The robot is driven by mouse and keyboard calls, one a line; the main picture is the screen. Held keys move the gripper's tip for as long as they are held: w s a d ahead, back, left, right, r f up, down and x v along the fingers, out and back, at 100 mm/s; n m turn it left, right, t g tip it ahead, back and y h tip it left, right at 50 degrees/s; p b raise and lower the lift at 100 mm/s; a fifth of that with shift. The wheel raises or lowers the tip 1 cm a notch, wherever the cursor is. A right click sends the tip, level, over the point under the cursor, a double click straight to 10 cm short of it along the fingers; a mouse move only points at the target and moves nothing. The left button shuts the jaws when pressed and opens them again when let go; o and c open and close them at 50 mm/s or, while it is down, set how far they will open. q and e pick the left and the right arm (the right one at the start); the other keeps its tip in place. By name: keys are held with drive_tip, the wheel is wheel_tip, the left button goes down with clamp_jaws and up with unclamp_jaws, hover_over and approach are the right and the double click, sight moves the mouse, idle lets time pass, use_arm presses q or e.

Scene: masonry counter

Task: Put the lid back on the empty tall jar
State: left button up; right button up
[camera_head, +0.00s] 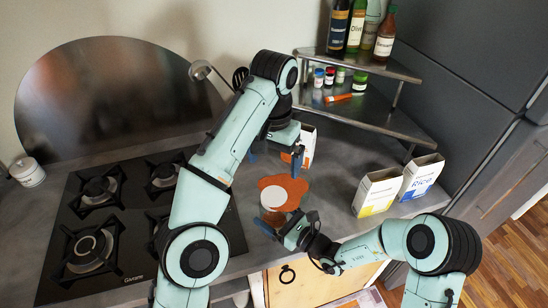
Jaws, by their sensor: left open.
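A round jar (270,215) stands at the front of the counter, by a brown board (294,184). A pale round disc (272,194) shows at its top; I cannot tell whether this is a lid or the jar's mouth. My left gripper (274,158) is open, pointing down above the counter behind the board, with nothing seen between its fingers. My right gripper (288,221) is low at the counter's front edge, just right of the jar, its fingers apart. I cannot tell whether it touches the jar. No separate lid is clearly seen.
An orange-and-white box (305,148) stands right behind my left gripper. A yellow-and-white box (378,191) and a rice box (421,177) stand at right. A corner shelf (365,113) holds bottles and small jars. A hob (138,210) and a white canister (27,172) are at left.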

drive_tip(key=o, duration=1.8)
use_arm(q)
drive_tip(key=f+b, duration=0.1)
drive_tip(key=f, duration=0.1)
drive_tip(key=s+f+b, duration=0.1)
drive_tip(key=f, duration=0.1)
drive_tip(key=shift+s+f+b, duration=0.1)
drive_tip(key=shift+f+b, duration=0.05)
drive_tip(key=shift+b, duration=0.15)
drive_tip(key=shift+f, duration=0.1)
use_arm(e)
drive_tip(key=shift+o, duration=0.2)
drive_tip(key=v, duration=1.3)
drive_tip(key=shift+s, duration=0.15)
drive_tip(key=shift+d, duration=0.1)
